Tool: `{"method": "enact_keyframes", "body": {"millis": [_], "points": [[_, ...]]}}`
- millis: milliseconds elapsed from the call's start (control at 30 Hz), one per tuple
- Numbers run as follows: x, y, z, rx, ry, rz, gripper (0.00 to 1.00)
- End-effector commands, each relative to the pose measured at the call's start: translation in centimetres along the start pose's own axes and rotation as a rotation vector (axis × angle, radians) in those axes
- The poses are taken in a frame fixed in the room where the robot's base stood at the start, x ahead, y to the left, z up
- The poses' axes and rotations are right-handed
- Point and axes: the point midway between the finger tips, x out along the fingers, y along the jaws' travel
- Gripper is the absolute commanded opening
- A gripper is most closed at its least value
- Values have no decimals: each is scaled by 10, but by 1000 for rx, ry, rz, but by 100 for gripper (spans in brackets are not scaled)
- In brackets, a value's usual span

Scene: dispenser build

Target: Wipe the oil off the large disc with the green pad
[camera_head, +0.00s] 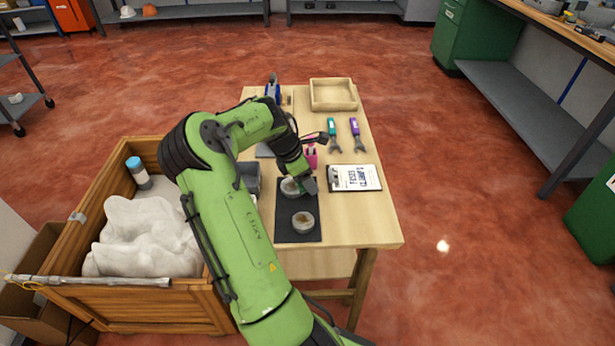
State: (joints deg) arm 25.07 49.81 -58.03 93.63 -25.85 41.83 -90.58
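Two round grey discs rest on a black mat (284,229) on the wooden table. The nearer disc (303,222) is in plain view with a brownish patch on its top. The farther disc (289,187) is partly hidden by my gripper (307,188). I cannot tell for sure which disc is larger. My gripper is low over the right side of the farther disc. A small bit of green shows by the fingertips, perhaps the green pad. The fingers are too small and covered to tell their opening or whether they touch the disc.
The table (370,225) also holds a booklet (354,178), a teal-handled tool (333,134), a purple-handled tool (356,135), a wooden tray (333,95) and a grey bin (249,175). A wooden crate (150,305) with a white sack stands left. The table's front right is clear.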

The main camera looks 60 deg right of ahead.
Motion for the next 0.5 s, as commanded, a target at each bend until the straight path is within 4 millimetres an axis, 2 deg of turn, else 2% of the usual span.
{"method": "enact_keyframes", "body": {"millis": [300, 500], "points": [[-15, 8, -25, -5, 2, 0, 14], [-17, 10, -33, -5, 3, 0, 14]]}}
